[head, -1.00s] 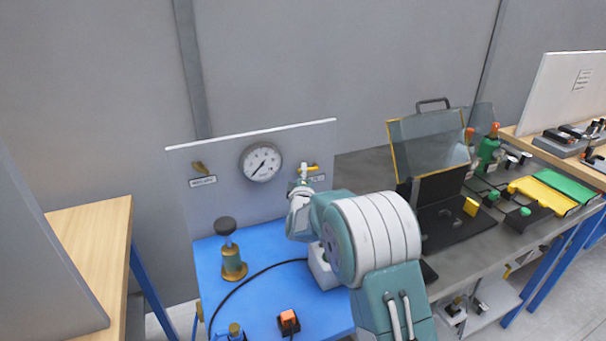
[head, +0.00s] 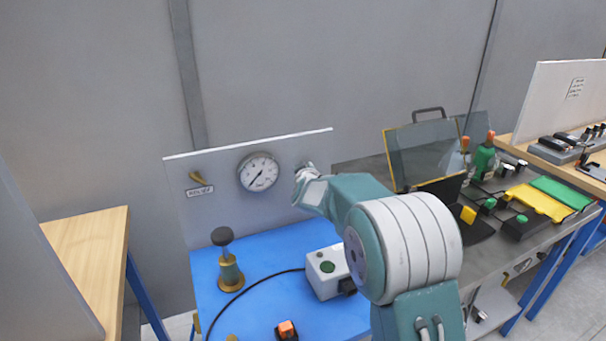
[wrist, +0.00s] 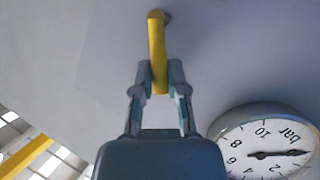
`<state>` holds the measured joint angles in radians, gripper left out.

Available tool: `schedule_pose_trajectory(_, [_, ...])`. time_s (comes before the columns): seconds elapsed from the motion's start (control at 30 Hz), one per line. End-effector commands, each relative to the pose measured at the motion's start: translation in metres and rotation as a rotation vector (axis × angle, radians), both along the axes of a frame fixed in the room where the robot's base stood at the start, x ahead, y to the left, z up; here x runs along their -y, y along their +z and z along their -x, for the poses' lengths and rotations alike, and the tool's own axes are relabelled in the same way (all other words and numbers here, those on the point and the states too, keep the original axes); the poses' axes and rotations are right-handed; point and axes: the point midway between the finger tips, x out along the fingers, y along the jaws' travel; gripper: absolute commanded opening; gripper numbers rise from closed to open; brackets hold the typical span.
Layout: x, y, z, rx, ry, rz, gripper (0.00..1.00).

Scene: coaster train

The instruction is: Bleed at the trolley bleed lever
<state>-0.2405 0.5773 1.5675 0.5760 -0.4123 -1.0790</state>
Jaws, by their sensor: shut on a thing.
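The yellow lever (wrist: 156,40) comes off the grey-white panel in the wrist view. My gripper (wrist: 160,76) is shut on its free end, with one finger on each side. In the head view my gripper (head: 306,171) is at the right part of the panel (head: 225,218), and my own wrist hides the lever there. A round pressure gauge (head: 259,172) sits just left of my gripper on the panel. It also shows in the wrist view (wrist: 262,138), marked in bar. In the head view its needle points to the lower left.
The panel also bears a brass knob (head: 196,177) over a "RELIEF" label (head: 199,190). On the blue trolley top (head: 272,258) are a brass fitting with a dark knob (head: 227,262), a box with a green button (head: 326,268) and an orange switch (head: 287,328). A grey bench with equipment stands right.

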Motion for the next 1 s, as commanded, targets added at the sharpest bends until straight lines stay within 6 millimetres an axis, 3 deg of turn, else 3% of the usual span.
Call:
schedule_pose_trajectory(0.3, [0.010, 0.000, -0.003, -0.099, -0.002, -0.210, 0.00])
schedule_pose_trajectory(1.0, [0.017, 0.000, -0.006, -0.183, -0.002, -0.396, 0.00])
